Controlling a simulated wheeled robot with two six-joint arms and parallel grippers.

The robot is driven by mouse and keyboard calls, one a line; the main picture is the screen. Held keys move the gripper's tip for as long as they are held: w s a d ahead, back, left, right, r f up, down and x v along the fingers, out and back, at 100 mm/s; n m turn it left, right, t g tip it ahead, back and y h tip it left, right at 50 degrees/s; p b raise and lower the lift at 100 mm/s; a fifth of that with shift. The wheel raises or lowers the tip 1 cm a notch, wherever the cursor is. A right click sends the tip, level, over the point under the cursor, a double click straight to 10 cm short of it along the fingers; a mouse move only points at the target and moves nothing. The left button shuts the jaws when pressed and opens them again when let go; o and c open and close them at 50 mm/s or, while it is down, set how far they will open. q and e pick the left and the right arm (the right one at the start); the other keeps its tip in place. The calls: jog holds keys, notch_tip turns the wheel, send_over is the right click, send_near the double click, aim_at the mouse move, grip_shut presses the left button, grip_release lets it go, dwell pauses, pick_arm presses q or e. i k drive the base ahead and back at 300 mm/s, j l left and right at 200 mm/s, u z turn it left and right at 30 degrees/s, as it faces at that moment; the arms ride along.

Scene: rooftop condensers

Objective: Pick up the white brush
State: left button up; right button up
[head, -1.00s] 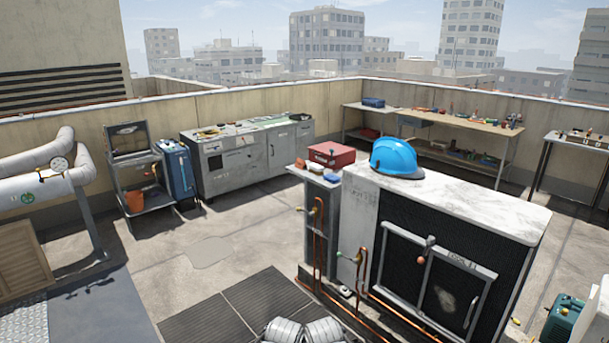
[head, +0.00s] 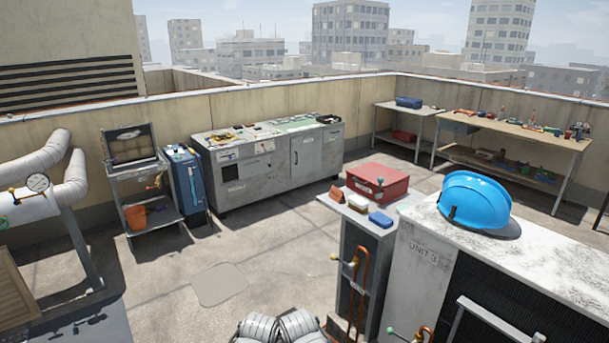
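A small block with a white top and a brownish lower part (head: 357,203), which may be the white brush, lies on the narrow grey stand (head: 351,260). It sits between an orange-brown block (head: 337,194) and a blue block (head: 381,219). It is too small to tell for certain that it is a brush. A red box (head: 377,184) stands right behind these blocks. Neither of my grippers shows in the head view.
A condenser with a pale top (head: 428,228) and a blue hard hat (head: 474,203) stands right of the stand. Copper pipes and valves (head: 357,275) run down the stand's front. A grey cabinet bench (head: 268,166) and a cart (head: 145,196) stand behind. The floor between is clear.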

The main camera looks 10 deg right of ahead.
aim_at(359, 203)
jog(key=i+j+z, duration=0.15)
jog(key=i+z, duration=0.3)
jog(key=i, duration=0.2)
jog(key=i+j+z, duration=1.45)
jog(key=j, duration=0.45)
jog(key=i+l, duration=0.05)
jog(key=i, duration=0.05)
